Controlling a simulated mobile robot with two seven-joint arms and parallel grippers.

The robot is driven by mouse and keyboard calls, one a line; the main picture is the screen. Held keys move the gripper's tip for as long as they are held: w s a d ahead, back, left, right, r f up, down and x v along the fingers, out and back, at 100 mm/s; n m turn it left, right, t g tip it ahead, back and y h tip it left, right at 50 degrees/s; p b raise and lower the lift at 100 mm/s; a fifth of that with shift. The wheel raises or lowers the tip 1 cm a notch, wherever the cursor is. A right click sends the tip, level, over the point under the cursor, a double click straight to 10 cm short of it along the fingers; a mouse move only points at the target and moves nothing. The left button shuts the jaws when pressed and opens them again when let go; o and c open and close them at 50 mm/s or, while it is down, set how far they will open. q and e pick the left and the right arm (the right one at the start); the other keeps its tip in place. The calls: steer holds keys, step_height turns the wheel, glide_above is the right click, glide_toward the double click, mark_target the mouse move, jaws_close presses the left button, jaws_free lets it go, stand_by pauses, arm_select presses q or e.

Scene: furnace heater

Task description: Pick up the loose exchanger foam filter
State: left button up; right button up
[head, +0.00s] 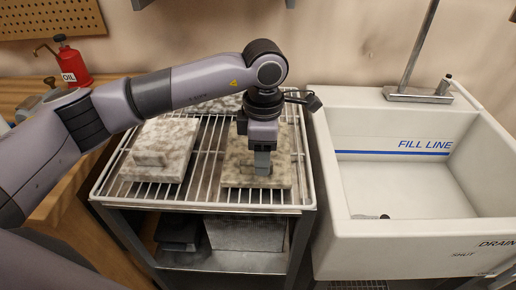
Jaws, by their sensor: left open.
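Mottled beige-grey foam slabs lie on a white wire rack (213,195). One foam slab (236,178) lies at the rack's right, directly under my left gripper (262,170). Another foam slab (150,170) with a smaller block (164,143) on top lies at the left. A further slab (222,104) at the back is partly hidden by my arm. No label shows which is the exchanger filter. My left gripper points down, open, with its fingertips at the right slab; I cannot tell whether they touch it. My right gripper is out of view.
A white sink (365,245) with a blue fill line (395,153) stands close on the right. A wooden bench (22,92) with a red oil can (72,66) is on the left. Dark and grey items lie on the shelf (225,262) below the rack.

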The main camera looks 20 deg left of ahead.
arm_select(q)
steer(key=shift+f, duration=0.85)
jaws_close()
steer(key=shift+r, duration=0.15)
